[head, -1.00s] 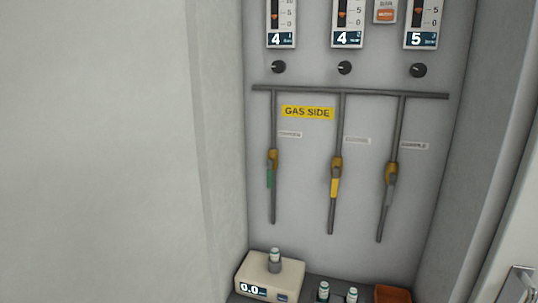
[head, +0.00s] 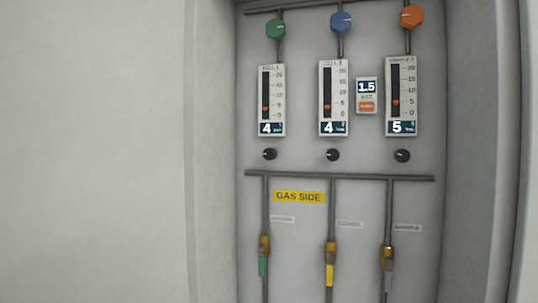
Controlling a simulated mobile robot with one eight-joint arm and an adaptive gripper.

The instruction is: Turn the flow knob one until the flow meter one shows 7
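Three flow meters hang in a row on the grey panel in the head view. The left flow meter (head: 271,98) reads 4, the middle flow meter (head: 333,97) reads 4 and the right flow meter (head: 401,95) reads 5. Below them sit three small black knobs: the left knob (head: 270,154), the middle knob (head: 333,155) and the right knob (head: 402,156). The number labels are too small to read, so I cannot tell which is number one. My gripper is not in view.
Green (head: 275,29), blue (head: 341,22) and orange (head: 411,17) knobs sit above. A small display (head: 366,87) reads 1.5. Below are a grey pipe (head: 340,176), a yellow GAS SIDE label (head: 299,197) and three valves with green, yellow and grey handles. Side walls flank the panel.

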